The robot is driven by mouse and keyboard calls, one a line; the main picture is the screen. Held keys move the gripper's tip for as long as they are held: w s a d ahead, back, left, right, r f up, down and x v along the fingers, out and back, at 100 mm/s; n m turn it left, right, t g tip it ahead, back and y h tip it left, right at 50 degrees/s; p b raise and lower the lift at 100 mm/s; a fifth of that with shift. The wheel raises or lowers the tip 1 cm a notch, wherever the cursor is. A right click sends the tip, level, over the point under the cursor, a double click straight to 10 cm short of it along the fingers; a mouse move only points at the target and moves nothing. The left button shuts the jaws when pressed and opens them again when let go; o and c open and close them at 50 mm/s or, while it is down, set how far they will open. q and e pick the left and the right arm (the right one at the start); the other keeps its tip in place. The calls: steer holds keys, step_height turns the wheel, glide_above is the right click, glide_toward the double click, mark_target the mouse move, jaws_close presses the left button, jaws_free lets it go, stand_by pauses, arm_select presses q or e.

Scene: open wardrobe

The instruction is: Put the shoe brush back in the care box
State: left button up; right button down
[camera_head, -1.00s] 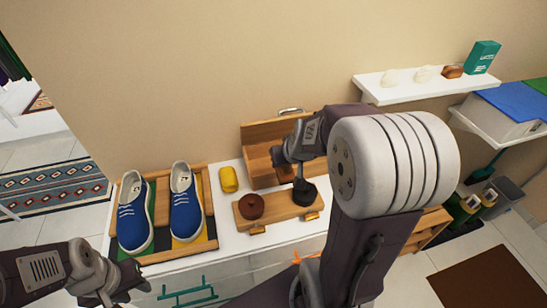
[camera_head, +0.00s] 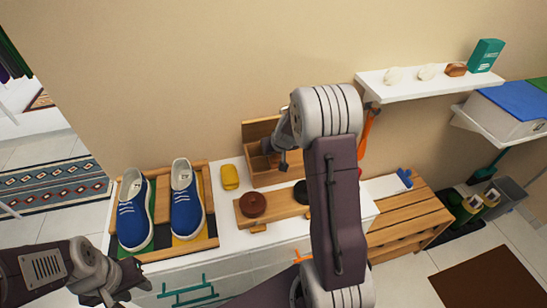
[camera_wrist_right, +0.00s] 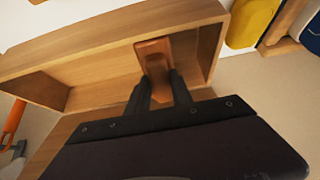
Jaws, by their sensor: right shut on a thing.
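The care box (camera_head: 290,179) is an open wooden box with a raised back, against the wall on the white cabinet top. My right gripper (camera_head: 283,162) is at the box, pointing down. In the right wrist view its two dark fingers (camera_wrist_right: 160,88) are shut on the shoe brush (camera_wrist_right: 153,52), an orange-brown wooden piece. The brush shows over the box's inside, near one end wall; whether it touches the floor of the box I cannot tell. In the head view the gripper mostly hides the brush. My left gripper (camera_head: 117,290) is at the lower left, open and empty.
A wooden stand (camera_head: 275,214) with a brown tin (camera_head: 252,204) and a black tin (camera_head: 301,192) is in front of the box. A yellow sponge-like block (camera_head: 230,177) is left of it. Blue shoes (camera_head: 186,202) stand on a tray further left. A shelf (camera_head: 400,90) is upper right.

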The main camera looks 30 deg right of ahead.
steer(key=shift+f, duration=0.2)
steer(key=shift+w+f+b, duration=0.1)
steer(key=shift+f+b, duration=0.55)
steer(key=r+p, duration=0.1)
steer(key=p, duration=0.2)
steer(key=shift+w+r, duration=0.15)
steer(key=shift+r, duration=0.2)
steer(key=g+p, duration=0.1)
steer(key=p, duration=0.2)
steer(key=g+p, duration=0.1)
steer(key=p, duration=0.3)
steer(key=shift+w+r, duration=0.1)
steer(key=shift+w, duration=0.3)
steer(key=shift+w+d+f+g+y+p, duration=0.1)
steer(key=shift+f+g+y+p, duration=0.2)
steer(key=shift+p, duration=0.2)
steer(key=shift+w, duration=0.15)
steer(key=shift+d+f+g+p, duration=0.1)
steer(key=shift+f+g+p, duration=0.2)
steer(key=shift+f, duration=1.35)
